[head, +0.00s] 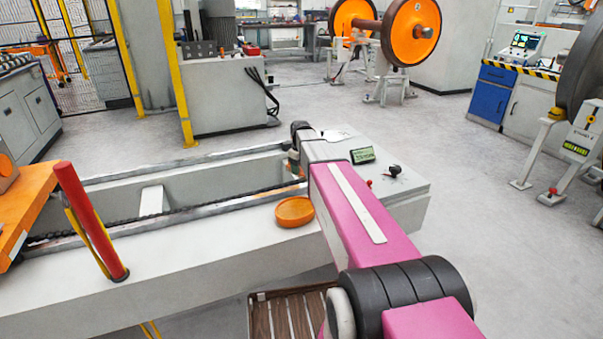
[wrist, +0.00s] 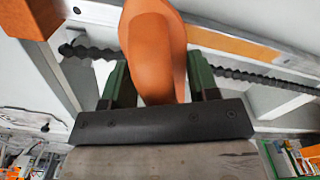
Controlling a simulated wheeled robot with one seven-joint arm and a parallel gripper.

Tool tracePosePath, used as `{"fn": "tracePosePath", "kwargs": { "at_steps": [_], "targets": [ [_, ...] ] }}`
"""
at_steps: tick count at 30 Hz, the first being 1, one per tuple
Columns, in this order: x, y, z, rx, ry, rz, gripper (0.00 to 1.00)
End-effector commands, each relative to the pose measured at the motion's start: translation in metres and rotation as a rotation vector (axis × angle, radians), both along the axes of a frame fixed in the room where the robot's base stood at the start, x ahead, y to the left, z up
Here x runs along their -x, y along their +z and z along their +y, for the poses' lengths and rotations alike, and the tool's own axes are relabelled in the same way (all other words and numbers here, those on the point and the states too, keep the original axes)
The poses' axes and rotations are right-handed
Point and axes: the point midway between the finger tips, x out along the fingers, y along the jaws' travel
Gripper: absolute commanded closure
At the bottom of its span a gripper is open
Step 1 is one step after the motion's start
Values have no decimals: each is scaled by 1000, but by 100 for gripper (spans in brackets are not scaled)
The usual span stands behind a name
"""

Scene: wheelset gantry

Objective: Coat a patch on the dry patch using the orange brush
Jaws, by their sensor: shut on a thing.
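My gripper (wrist: 160,78) is shut on the orange brush (wrist: 153,50), whose broad orange handle rises between the two green fingers in the wrist view. The brush's bristles are hidden. A flat orange-brown patch (wrist: 236,46) lies on the pale metal rail to the right of the brush. I cannot tell whether it is dry or coated.
A round orange dish (head: 294,212) sits on the bed's front ledge. A dark chain (wrist: 255,76) runs along the rail. A red post (head: 90,220) and an orange block (head: 22,212) stand at the left. A grey control box (head: 395,182) is at the bed's right end.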

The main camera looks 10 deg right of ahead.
Motion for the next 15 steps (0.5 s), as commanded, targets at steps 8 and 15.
{"fn": "tracePosePath", "kwargs": {
  "at_steps": [8, 15],
  "targets": [
    [4, 22, 5, 0, -2, 0, 71],
    [4, 24, 5, 0, -3, 0, 71]
  ]
}}
